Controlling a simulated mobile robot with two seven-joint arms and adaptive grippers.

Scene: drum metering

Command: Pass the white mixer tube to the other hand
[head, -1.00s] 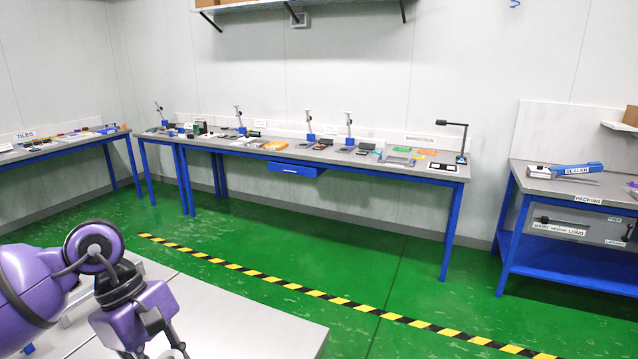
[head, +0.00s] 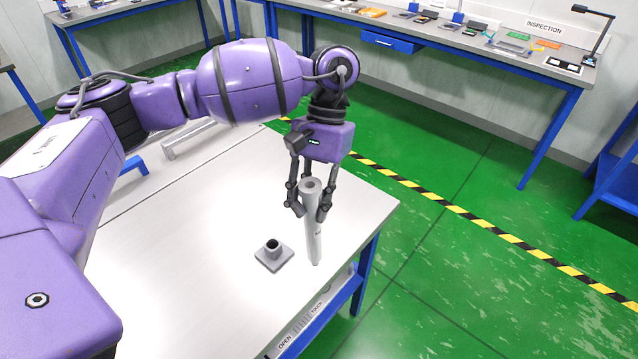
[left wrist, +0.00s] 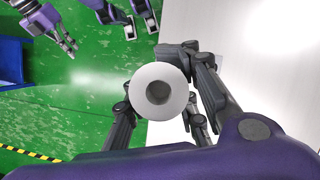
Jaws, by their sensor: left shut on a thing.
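The white mixer tube (head: 314,235) is upright in the head view, near the right edge of the steel table. My left gripper (head: 312,205) is shut on its upper part, with fingers on either side. In the left wrist view the tube's round hollow end (left wrist: 160,75) faces the camera between the left fingers. Purple and dark gripper parts at that view's upper left appear to be my right gripper (left wrist: 68,42), apart from the tube.
A small grey square base with a round socket (head: 274,262) stands on the steel table (head: 200,290), left of the tube. Much of the tabletop is bare. A blue-legged bench (head: 470,60) with tools stands behind, beyond a yellow-black floor line (head: 440,203).

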